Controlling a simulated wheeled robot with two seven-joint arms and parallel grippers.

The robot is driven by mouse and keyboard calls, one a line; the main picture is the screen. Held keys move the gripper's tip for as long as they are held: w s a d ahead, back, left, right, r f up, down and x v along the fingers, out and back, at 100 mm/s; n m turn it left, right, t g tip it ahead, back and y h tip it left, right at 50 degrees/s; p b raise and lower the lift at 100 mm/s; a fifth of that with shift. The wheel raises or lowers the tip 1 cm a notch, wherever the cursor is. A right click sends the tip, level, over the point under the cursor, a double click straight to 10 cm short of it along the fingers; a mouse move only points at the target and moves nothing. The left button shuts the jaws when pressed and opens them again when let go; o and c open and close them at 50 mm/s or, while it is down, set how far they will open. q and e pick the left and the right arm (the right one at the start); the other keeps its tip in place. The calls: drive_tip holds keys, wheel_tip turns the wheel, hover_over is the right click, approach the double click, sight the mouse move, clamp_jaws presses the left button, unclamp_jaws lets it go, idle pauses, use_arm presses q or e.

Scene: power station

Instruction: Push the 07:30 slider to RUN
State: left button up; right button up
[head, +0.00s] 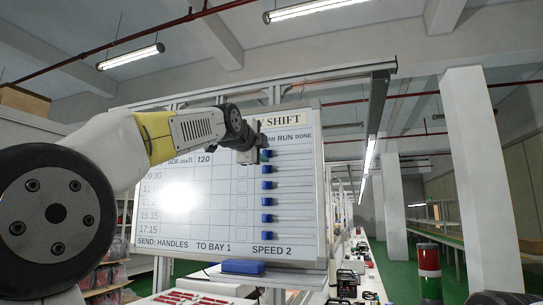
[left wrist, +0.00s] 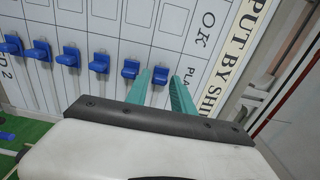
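The whiteboard (head: 220,215) carries a column of blue sliders under the PLAN, RUN and DONE headings. The top slider (head: 266,154), in the 07:30 row, shows just right of my left gripper (head: 250,152), which partly covers it. The 07:30 label is hidden behind my arm. In the left wrist view, my teal fingers (left wrist: 162,82) stand apart at the board, at the top end of the slider column. The 07:30 slider's place lies between them; whether they touch it, I cannot tell. My right gripper is not in view.
The 09:30 slider (head: 267,169) is close below, and it also shows beside one finger in the left wrist view (left wrist: 131,69). Several more sliders follow. A blue block (head: 243,267) lies below the board. A red and green signal light (head: 429,268) stands at the right.

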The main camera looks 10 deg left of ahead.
use_arm(q)
drive_tip(key=shift+w+d, duration=0.1)
drive_tip(key=shift+w, duration=0.3)
clamp_jaws()
idle(1.2)
